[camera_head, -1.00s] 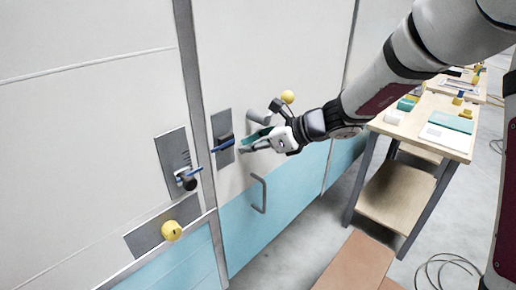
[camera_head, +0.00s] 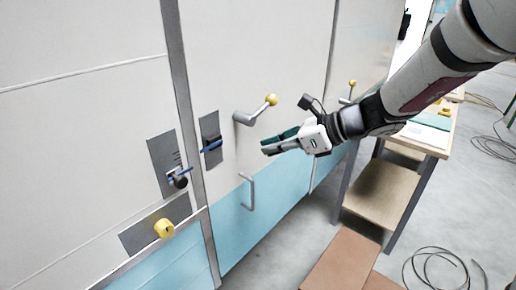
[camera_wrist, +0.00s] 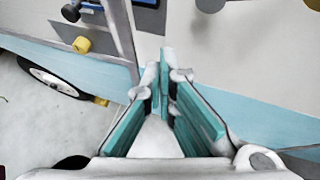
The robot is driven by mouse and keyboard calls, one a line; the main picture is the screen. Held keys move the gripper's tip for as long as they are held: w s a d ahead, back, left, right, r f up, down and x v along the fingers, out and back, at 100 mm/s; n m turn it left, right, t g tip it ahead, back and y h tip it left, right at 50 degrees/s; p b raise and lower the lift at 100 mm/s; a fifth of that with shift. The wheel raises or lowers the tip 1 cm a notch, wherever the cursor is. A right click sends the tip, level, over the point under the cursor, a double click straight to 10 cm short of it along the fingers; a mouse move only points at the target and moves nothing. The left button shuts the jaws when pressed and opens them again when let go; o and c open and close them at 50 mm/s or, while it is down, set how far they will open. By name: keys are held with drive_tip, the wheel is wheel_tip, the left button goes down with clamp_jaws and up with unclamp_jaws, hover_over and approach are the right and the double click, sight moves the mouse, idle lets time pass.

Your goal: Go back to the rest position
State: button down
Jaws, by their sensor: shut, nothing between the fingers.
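My gripper (camera_head: 266,148) is in front of the camper's white and light-blue side, shut and empty, with its fingers pointing left. In the wrist view its teal-padded fingers (camera_wrist: 163,72) come together at the tips. A grey lever handle with a yellow knob (camera_head: 256,110) is on the panel just above and left of the gripper, apart from it. A grey plate with a blue latch (camera_head: 210,146) lies further left.
A plate with a black knob (camera_head: 180,182) and a yellow round knob (camera_head: 164,228) are at the left. A grey pull handle (camera_head: 248,192) is below my gripper. A wooden table (camera_head: 432,140) stands right, near a brown box (camera_head: 342,262) and floor cables (camera_head: 440,268).

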drive_tip(key=s+d+r+n+g+h, duration=0.1)
drive_tip(key=s+d+r+n+h, duration=0.1)
drive_tip(key=s+n, duration=0.5)
drive_tip(key=s+d+r+n+g+h, duration=0.1)
drive_tip(key=s+d+n+h, duration=0.15)
drive_tip(key=s+n, duration=0.45)
drive_tip(key=s+d+n+t+h, duration=0.2)
drive_tip(key=s+d+n+h, duration=0.4)
drive_tip(key=s+d, duration=0.5)
drive_tip(key=s+n, duration=0.2)
drive_tip(key=shift+r+n+h, duration=0.3)
drive_tip(key=shift+r+h, duration=0.05)
drive_tip(key=shift+r, duration=0.05)
